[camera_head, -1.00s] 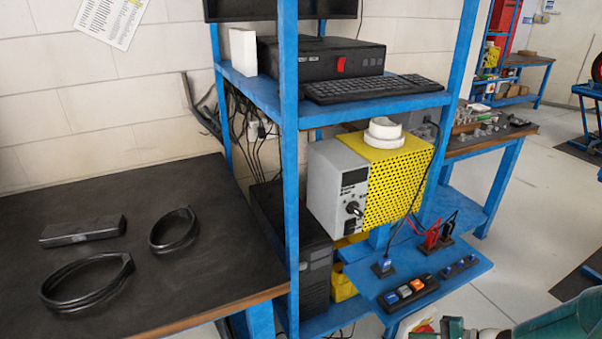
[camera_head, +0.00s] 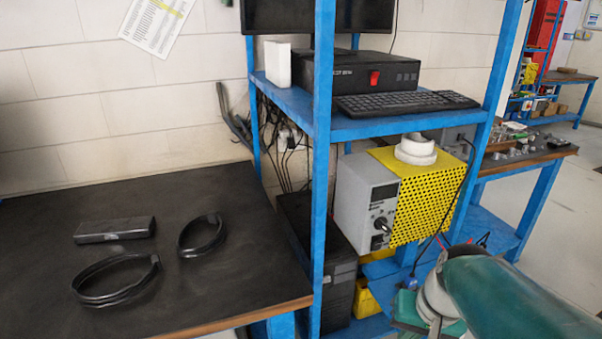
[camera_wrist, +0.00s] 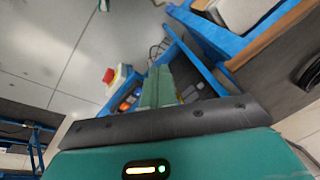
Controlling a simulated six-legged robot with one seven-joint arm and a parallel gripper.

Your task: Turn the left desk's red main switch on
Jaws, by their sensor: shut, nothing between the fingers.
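A red rocker switch (camera_head: 374,78) is on the front of a black box (camera_head: 345,75) on the upper blue shelf; its on or off position is too small to tell. My gripper (camera_wrist: 160,72) has green fingers, shut and empty, over the lower blue shelf with the coloured button strip (camera_wrist: 130,99). In the head view my green arm fills the lower right, below and right of the black box, and hides much of the lower shelf. My fingertips cannot be made out there.
A keyboard (camera_head: 405,103) lies in front of the black box, with a monitor above. A blue upright post (camera_head: 322,150) stands left of the switch. A yellow and grey instrument (camera_head: 425,195) sits below. The dark table (camera_head: 60,270) holds two black rings and a bar.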

